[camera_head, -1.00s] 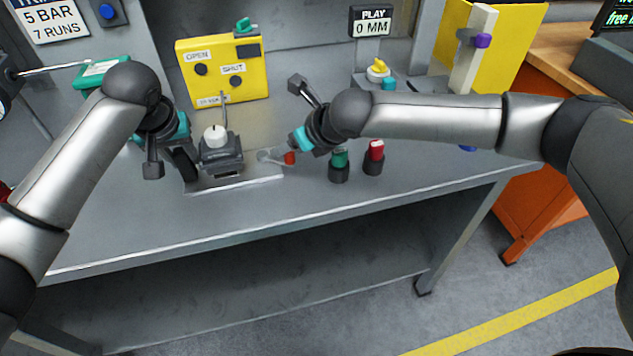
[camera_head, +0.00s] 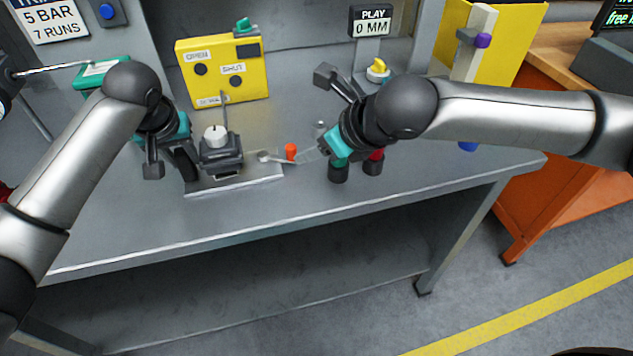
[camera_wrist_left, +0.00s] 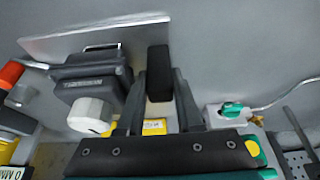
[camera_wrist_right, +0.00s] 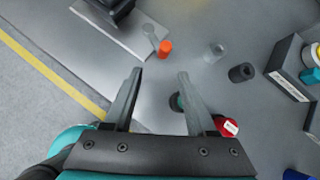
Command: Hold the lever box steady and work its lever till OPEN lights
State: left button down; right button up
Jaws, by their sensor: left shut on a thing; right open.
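The lever box (camera_head: 221,155) is a dark box with a white round knob on a flat metal plate (camera_head: 240,183). A flat grey lever (camera_head: 275,159) lies to its right, ending at an orange knob (camera_head: 291,151), which also shows in the right wrist view (camera_wrist_right: 165,48). My left gripper (camera_wrist_left: 158,95) is shut on a black upright block (camera_wrist_left: 158,70) beside the box. My right gripper (camera_wrist_right: 159,74) is open and empty, its fingertips a little apart from the orange knob. The yellow panel (camera_head: 255,95) behind bears OPEN and SHUT lamps; the OPEN lamp (camera_head: 200,69) looks dark.
A green button (camera_head: 338,172) and a red button (camera_head: 374,165) on dark bases stand close by my right gripper, partly hidden by it. A small grey cylinder (camera_head: 320,129) stands behind. The front bench strip is clear.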

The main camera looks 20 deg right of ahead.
jog(key=shift+s+a+f+t+h, duration=0.3)
jog(key=shift+s+a+f+h, duration=0.1)
jog(key=shift+s+a+f, duration=0.6)
jog(key=shift+s+a+f+t, duration=0.3)
jog(key=shift+s+a+f, duration=0.05)
jog(key=shift+a, duration=0.05)
jog(key=shift+s+a+m+t+h, duration=0.4)
jog(key=shift+s+a+m+t, duration=0.1)
jog(key=shift+s+m, duration=0.2)
jog(key=shift+s+a+r+m+t+h, duration=0.1)
jog(key=shift+s+m+t+h, duration=0.2)
jog(key=shift+s+m, duration=0.2)
jog(key=shift+s+d+r+m+t+h, duration=0.3)
jog(key=shift+s+r+m+h, duration=0.15)
jog(key=shift+m, duration=0.35)
jog(key=shift+s+d+r+m+t+h, duration=0.3)
jog(key=shift+s+m, duration=0.2)
jog(key=shift+m, duration=0.3)
jog(key=shift+s+d+r+m+t+h, duration=0.25)
jog(key=shift+s+m+h, duration=0.25)
jog(key=shift+m, duration=0.3)
